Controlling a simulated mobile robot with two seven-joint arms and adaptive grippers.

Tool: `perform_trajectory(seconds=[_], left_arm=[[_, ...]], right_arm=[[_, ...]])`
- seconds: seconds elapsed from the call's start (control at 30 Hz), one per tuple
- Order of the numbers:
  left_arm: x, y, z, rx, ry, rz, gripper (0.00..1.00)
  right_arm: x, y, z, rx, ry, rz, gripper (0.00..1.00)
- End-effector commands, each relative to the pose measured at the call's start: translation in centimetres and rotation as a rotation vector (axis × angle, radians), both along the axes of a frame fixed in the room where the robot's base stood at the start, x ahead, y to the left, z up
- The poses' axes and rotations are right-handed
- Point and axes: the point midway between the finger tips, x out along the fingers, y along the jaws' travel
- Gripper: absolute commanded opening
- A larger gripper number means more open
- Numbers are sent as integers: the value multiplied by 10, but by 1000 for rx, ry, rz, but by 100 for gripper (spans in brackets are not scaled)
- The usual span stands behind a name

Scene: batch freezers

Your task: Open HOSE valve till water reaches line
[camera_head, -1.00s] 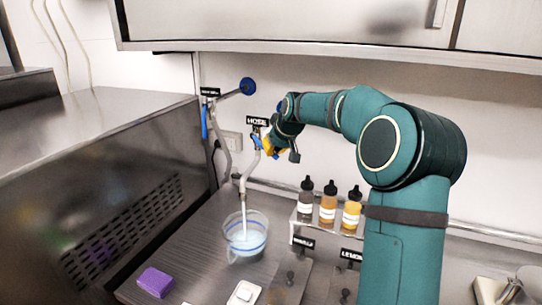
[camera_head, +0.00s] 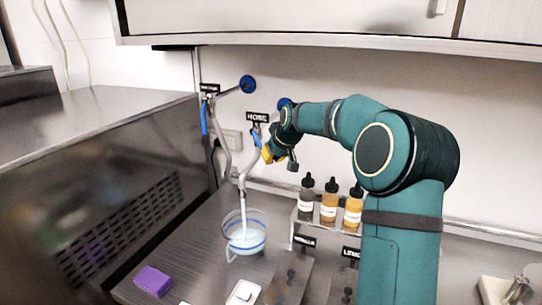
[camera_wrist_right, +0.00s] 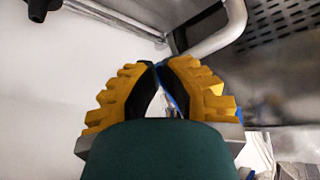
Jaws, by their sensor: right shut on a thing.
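The HOSE valve's blue handle (camera_head: 256,136) is on the wall pipe under the HOSE label (camera_head: 257,117). My right gripper (camera_head: 267,153) is at the handle. In the right wrist view its yellow-backed fingers (camera_wrist_right: 159,68) close together at the tips, with a bit of blue handle (camera_wrist_right: 173,97) between them. Water (camera_head: 243,207) runs from the spout (camera_head: 242,182) into a clear jug (camera_head: 229,226) with blue bands. The jug holds pale blue water near the lower band; the exact level against the line is hard to tell. My left gripper is out of view.
A second pipe with a blue handle (camera_head: 204,118) is left of the HOSE valve. A rack (camera_head: 296,217) with three dropper bottles stands right of the jug. A purple block (camera_head: 153,281) and a white item (camera_head: 243,293) lie in front.

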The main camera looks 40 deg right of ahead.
Motion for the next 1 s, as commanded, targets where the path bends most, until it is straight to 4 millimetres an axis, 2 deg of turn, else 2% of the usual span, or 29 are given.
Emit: perform_trajectory(seconds=[0.03, 0.27, 0.53, 0.83, 1.0], left_arm=[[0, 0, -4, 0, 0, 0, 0], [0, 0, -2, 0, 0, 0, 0], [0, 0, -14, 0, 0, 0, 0], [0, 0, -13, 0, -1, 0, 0], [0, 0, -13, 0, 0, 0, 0]], right_arm=[[0, -1, -6, -1, 1, -1, 0], [-3, -1, 0, -1, -1, -2, 0], [-30, 5, 7, -1, 0, -2, 0], [-30, 5, 10, -1, -1, -2, 0], [-40, 7, 23, -1, -2, -2, 0]])
